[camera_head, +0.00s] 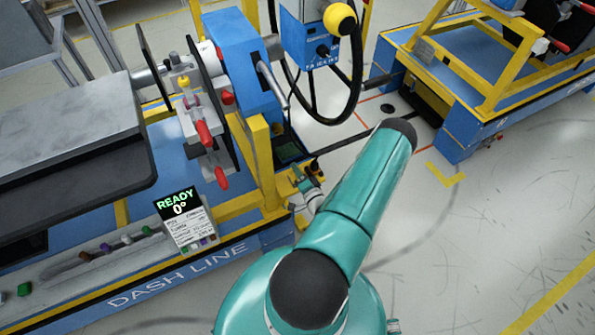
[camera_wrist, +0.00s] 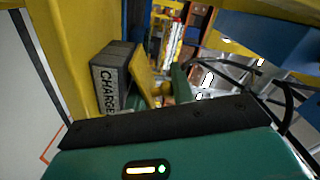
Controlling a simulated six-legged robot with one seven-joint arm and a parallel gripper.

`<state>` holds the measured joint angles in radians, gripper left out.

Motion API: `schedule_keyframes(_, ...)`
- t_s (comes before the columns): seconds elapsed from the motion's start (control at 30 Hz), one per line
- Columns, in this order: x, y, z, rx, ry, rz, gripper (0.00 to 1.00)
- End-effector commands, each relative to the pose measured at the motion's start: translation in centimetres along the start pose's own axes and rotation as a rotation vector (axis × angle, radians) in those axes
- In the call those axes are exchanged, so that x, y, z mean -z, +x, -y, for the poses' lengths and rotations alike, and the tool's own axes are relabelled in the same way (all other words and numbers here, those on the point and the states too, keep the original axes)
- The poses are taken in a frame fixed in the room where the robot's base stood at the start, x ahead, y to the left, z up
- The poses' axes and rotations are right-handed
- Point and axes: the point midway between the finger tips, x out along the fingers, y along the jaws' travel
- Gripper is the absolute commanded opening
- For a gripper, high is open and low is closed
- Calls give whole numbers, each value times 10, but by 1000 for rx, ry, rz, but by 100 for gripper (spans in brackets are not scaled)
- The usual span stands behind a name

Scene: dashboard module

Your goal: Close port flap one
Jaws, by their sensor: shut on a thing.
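A grey box marked "CHARGE" (camera_wrist: 113,78) is fixed beside a yellow post in the wrist view. A yellow flap (camera_wrist: 141,72) stands out from its right side, swung open at an angle. My gripper (camera_wrist: 172,88) is at the flap, shut on what looks like its edge or tab. The contact is small and partly hidden by my wrist housing. In the head view my gripper (camera_head: 308,186) is low beside the yellow frame post, partly behind my teal arm. The flap is too small to make out surely there. No number shows on the port.
The blue dash line stand (camera_head: 215,260) with its yellow frame (camera_head: 262,165) is close on the left. A blue control box (camera_head: 310,40) with a looping black cable (camera_head: 355,85) hangs above. Another blue and yellow stand (camera_head: 465,130) is at right. The right floor is clear.

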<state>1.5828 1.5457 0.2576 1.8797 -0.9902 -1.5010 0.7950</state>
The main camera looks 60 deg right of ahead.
Motion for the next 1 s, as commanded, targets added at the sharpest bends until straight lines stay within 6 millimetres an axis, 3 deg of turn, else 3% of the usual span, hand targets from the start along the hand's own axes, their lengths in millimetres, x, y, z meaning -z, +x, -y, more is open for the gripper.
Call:
schedule_keyframes(0.17, -3, -1, 1, 1, 4, 4, 2)
schedule_keyframes(0.2, -3, -1, 1, 1, 4, 4, 30)
schedule_keyframes(0.27, -2, -1, 0, 1, 3, 4, 42)
schedule_keyframes(0.73, 0, -1, 0, -4, -27, 1, 42)
schedule_keyframes(1.0, -4, -1, 8, -3, -235, 1, 42)
